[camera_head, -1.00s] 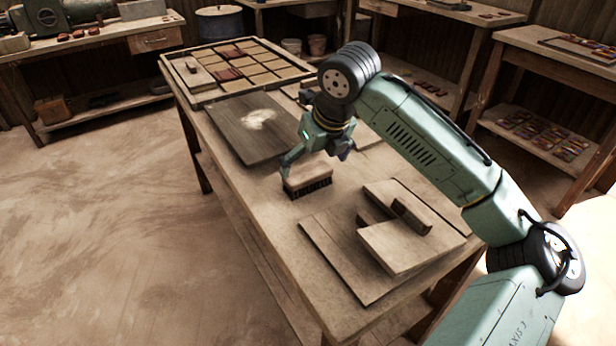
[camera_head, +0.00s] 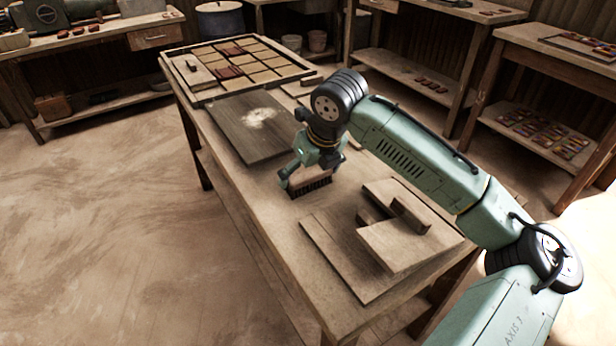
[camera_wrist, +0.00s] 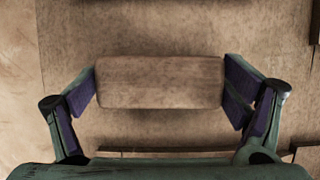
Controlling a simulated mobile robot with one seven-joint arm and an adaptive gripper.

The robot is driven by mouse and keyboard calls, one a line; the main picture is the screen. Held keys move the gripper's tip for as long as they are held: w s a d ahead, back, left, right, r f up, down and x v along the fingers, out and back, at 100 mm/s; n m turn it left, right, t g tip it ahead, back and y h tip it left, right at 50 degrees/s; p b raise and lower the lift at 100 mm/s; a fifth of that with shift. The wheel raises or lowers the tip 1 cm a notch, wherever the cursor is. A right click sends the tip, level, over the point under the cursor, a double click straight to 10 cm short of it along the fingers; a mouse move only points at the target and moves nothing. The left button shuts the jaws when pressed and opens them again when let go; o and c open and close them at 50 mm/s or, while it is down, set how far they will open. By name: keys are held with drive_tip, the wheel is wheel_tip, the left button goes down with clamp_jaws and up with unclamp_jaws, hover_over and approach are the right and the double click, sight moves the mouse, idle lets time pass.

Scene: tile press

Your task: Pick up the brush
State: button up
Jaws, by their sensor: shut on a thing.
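The brush (camera_head: 310,184) has a wooden block back and dark bristles pointing down. It is at the middle of the workbench (camera_head: 262,220), bristles at or very near the top. In the wrist view the brush's wooden back (camera_wrist: 160,82) lies lengthwise between my two finger pads. My gripper (camera_head: 309,174) is lowered over the brush and shut on it, one finger at each end. In the wrist view my gripper (camera_wrist: 160,88) has its left pad at the block's left end and its right pad at the right end.
A dark board with pale powder (camera_head: 258,118) lies behind the brush. A tray of tiles (camera_head: 240,62) is at the far end. In front lie a flat board (camera_head: 335,262) and a wooden piece with a handle (camera_head: 400,238). Bare bench lies left of the brush.

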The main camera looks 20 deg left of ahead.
sight(302, 169)
drive_tip(key=shift+c, duration=1.2)
drive_tip(key=shift+r, duration=0.45)
drive_tip(key=r, duration=0.1)
drive_tip(key=s+r+b, duration=0.1)
drive_tip(key=shift+a+r, duration=0.15)
drive_tip(key=shift+r, duration=0.15)
drive_tip(key=s+b, duration=0.1)
drive_tip(key=s, duration=0.4)
drive_tip(key=s+a+r+b, duration=0.1)
drive_tip(key=s, duration=0.4)
drive_tip(key=s+b, duration=0.1)
drive_tip(key=s, duration=0.4)
drive_tip(key=shift+a+r, duration=0.3)
drive_tip(key=shift+a, duration=0.05)
